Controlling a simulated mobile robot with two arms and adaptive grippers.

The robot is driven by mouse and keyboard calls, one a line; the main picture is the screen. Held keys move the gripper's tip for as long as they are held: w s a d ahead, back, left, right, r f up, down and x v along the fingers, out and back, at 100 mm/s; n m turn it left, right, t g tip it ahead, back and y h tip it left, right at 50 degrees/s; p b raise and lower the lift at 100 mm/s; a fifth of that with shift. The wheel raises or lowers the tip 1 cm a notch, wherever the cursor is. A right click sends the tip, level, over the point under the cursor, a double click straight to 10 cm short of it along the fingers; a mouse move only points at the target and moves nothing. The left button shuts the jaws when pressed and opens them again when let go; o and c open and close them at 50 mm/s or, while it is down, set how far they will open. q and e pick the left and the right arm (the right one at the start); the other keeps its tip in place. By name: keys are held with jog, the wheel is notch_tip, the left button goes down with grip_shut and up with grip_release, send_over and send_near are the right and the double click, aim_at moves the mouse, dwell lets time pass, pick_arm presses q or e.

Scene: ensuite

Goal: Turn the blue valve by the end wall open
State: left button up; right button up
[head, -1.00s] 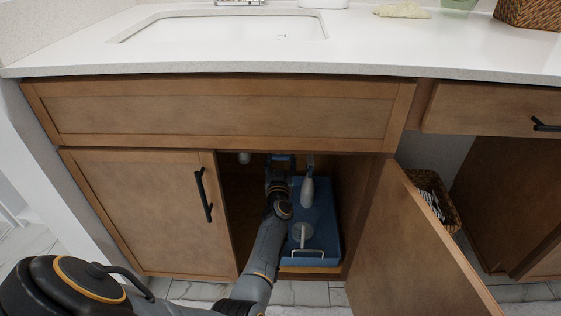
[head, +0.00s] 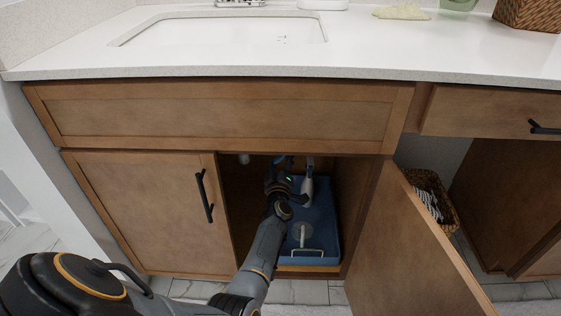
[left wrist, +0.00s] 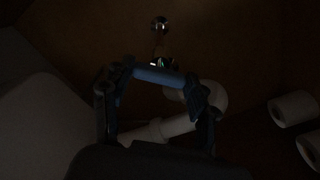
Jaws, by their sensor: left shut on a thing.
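The blue valve handle (left wrist: 158,76) lies crosswise in the dark left wrist view, in front of a small metal valve body (left wrist: 165,62) on the end wall. My left gripper (left wrist: 159,77) is shut on the handle, with one finger at each end. In the head view my left arm reaches into the open sink cabinet, and the gripper (head: 281,166) is deep inside under the counter. The valve is hidden or too small to make out there. My right gripper is not in view.
The open cabinet door (head: 410,250) is to the right, the shut door (head: 140,210) to the left. A white pipe (left wrist: 170,128) and white rolls (left wrist: 293,107) show in the left wrist view.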

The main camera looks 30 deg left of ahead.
pick_arm(q)
jog(key=n, duration=0.4)
jog(key=shift+n, duration=0.3)
jog(key=n+b, duration=0.1)
jog(key=n, duration=0.3)
jog(key=shift+n, duration=0.3)
jog(key=o, duration=1.1)
jog(key=shift+o, duration=0.2)
